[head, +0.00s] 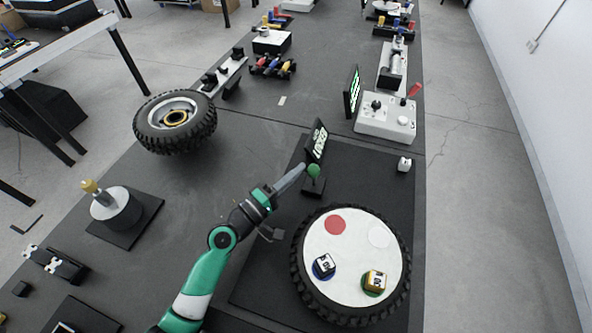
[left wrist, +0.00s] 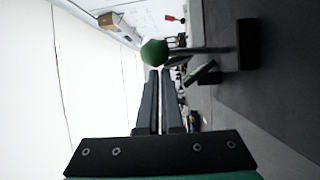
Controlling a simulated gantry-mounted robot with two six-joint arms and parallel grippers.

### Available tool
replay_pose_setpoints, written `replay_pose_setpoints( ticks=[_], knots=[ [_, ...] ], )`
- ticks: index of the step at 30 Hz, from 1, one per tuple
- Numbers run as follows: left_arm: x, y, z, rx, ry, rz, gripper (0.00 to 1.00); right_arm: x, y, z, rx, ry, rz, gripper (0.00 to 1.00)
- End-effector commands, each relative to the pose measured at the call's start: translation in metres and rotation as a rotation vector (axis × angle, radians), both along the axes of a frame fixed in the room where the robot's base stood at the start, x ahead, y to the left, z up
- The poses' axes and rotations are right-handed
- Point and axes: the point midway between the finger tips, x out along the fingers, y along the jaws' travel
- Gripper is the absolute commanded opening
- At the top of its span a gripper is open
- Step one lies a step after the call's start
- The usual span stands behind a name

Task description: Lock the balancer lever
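The balancer lever is a thin rod with a green ball knob (head: 314,170) on a black base (head: 313,188). It stands behind the wheel balancer, a tyre with a white disc top (head: 345,262). My left gripper (head: 303,168) is beside the knob, coming from the left. In the left wrist view the fingers (left wrist: 158,72) are together, with nothing visible between them. The green knob (left wrist: 154,52) is just beyond their tips; I cannot tell whether they touch. The rod runs right from the knob to the base (left wrist: 247,44). My right gripper is not in view.
A small black display (head: 317,140) with light text, too small to read surely, stands just behind the lever. Two small blocks (head: 324,265) (head: 375,281) sit on the disc. A loose wheel (head: 175,122) lies at left. A grey control box (head: 386,120) stands behind right.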

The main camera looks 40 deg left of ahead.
Motion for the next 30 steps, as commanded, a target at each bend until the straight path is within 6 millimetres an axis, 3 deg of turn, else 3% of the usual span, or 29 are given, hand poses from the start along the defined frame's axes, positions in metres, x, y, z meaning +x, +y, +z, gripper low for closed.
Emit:
replay_pose_setpoints(
  ticks=[16, 21, 30],
  knots=[
    [-0.1, 0.015, -0.009, 0.0, 0.002, 0.005, 0.0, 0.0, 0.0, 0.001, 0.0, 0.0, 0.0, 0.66],
    [-0.112, 0.016, -0.009, 0.002, -0.001, 0.003, 0.0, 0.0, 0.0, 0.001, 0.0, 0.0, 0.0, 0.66],
    [-0.112, 0.016, -0.008, 0.003, -0.001, 0.002, 0.0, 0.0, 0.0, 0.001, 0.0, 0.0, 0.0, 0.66]
  ],
)
